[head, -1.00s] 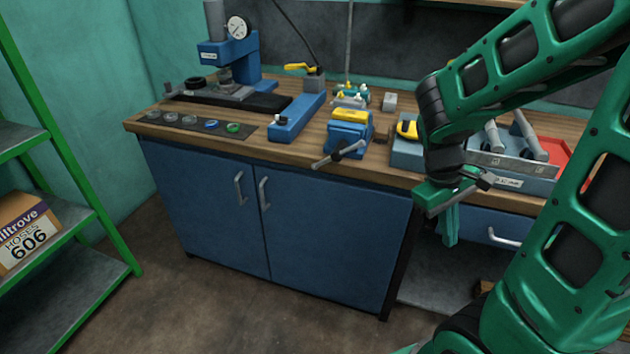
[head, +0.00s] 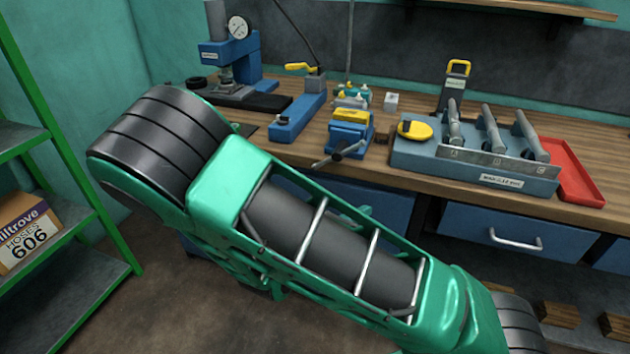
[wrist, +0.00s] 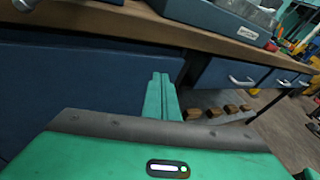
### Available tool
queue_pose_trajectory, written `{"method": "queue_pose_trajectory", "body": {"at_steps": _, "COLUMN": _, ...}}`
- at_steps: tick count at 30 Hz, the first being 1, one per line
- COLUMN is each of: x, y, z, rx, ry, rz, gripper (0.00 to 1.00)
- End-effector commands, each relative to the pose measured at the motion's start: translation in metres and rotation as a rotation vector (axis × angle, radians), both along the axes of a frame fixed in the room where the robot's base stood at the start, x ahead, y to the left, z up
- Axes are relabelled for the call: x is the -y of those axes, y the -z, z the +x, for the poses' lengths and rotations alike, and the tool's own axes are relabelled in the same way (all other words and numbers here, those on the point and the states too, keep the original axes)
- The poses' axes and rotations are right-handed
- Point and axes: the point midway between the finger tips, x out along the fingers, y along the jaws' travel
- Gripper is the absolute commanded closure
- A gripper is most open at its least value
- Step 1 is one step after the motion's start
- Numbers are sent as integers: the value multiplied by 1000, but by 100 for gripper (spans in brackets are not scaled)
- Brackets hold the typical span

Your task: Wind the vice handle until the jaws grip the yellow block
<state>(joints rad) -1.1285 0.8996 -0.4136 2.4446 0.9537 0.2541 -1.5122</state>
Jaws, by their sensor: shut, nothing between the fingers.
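The blue vice (head: 345,137) stands at the bench's front edge in the head view. The yellow block (head: 351,115) shows at its top; I cannot tell whether both jaws touch it. The dark vice handle (head: 340,154) sticks out in front of the vice, its bar slanting up to the right. My gripper (wrist: 161,80) is shut and empty in the wrist view, in front of the blue cabinet front and below the bench top. In the head view my arm hides most or all of it. A grey part at the wrist view's top left may be the handle's end.
A blue rack (head: 475,165) with several grey-handled tools and a yellow tape measure (head: 415,130) stands right of the vice. A red tray (head: 575,170) lies beyond it. A blue clamp base (head: 298,115) stands left of the vice. A green shelf (head: 65,265) is at far left.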

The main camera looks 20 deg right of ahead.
Motion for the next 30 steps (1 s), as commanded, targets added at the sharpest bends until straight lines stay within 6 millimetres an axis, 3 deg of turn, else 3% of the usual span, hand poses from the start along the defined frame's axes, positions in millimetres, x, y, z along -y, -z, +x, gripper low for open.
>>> {"method": "queue_pose_trajectory", "body": {"at_steps": 6, "x": -72, "y": 3, "z": 24, "rx": -123, "ry": -324, "rz": -325, "gripper": 100}}
{"method": "queue_pose_trajectory", "body": {"at_steps": 13, "x": -117, "y": 4, "z": 30, "rx": -177, "ry": -488, "rz": -524, "gripper": 100}}
{"method": "queue_pose_trajectory", "body": {"at_steps": 20, "x": -116, "y": 4, "z": 42, "rx": -185, "ry": -508, "rz": -555, "gripper": 100}}
{"method": "queue_pose_trajectory", "body": {"at_steps": 30, "x": -82, "y": 1, "z": 92, "rx": -183, "ry": -506, "rz": -552, "gripper": 100}}
